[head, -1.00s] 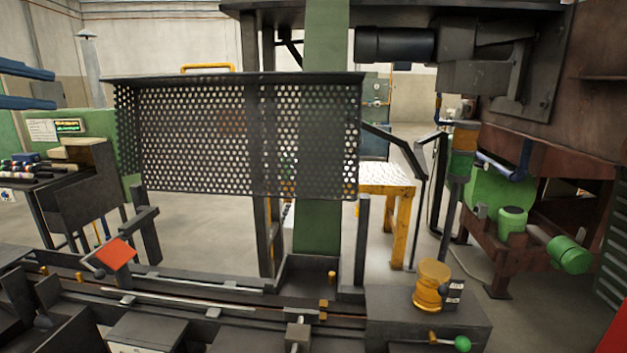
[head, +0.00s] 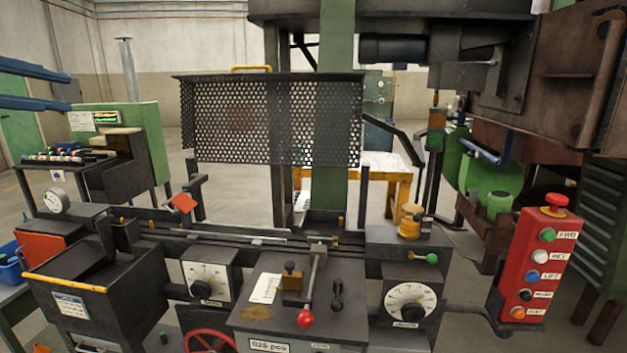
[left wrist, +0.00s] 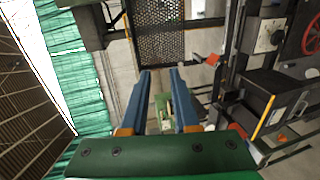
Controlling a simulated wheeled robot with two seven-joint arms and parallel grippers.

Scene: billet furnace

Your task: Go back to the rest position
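My left gripper (head: 72,90) enters at the left edge of the head view, its two blue fingers apart with nothing between them. In the left wrist view the same gripper (left wrist: 161,72) shows both fingers spread and empty, held clear of the machine. My right gripper is in neither view.
A dark machine bench crosses the front, with a perforated guard (head: 275,122) behind it. A red push-button box (head: 536,262) stands at the right, a red-knobbed lever (head: 306,317) in the middle. A gauge (head: 54,201) and dark hopper (head: 75,290) are at left. Open floor lies behind.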

